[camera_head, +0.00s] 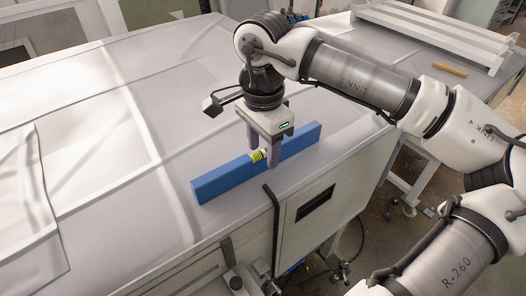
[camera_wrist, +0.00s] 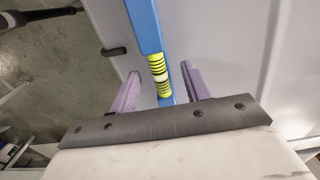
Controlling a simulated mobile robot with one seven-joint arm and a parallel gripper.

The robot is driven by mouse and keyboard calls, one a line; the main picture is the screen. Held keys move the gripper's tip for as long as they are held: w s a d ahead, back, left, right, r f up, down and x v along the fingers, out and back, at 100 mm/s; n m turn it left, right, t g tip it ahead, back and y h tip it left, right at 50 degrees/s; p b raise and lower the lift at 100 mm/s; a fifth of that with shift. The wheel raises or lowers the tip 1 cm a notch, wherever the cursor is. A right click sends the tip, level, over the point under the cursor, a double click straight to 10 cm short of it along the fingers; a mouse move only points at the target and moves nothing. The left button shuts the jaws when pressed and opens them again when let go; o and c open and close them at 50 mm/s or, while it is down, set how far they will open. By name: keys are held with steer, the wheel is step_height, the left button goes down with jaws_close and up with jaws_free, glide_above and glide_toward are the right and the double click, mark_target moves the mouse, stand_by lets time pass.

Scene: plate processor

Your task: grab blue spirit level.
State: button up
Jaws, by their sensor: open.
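The blue spirit level (camera_head: 222,182) is a long blue bar with a yellow-green striped vial at its middle. It stands on its long edge on the grey table top near the front edge. My gripper (camera_head: 262,150) points down over its middle, with one finger on each side of the bar around the vial. In the wrist view, the fingers of my gripper (camera_wrist: 160,85) are apart, with the spirit level (camera_wrist: 145,25) running between them. I cannot tell whether either finger touches it.
The table top (camera_head: 110,130) is mostly clear to the left. A white rack (camera_head: 430,35) and a small wooden block (camera_head: 449,69) are at the back right. A dark bent handle (camera_head: 273,215) sits at the front edge, close to the level.

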steer(key=shift+f, duration=0.65)
jaws_close()
steer(key=shift+r, duration=0.15)
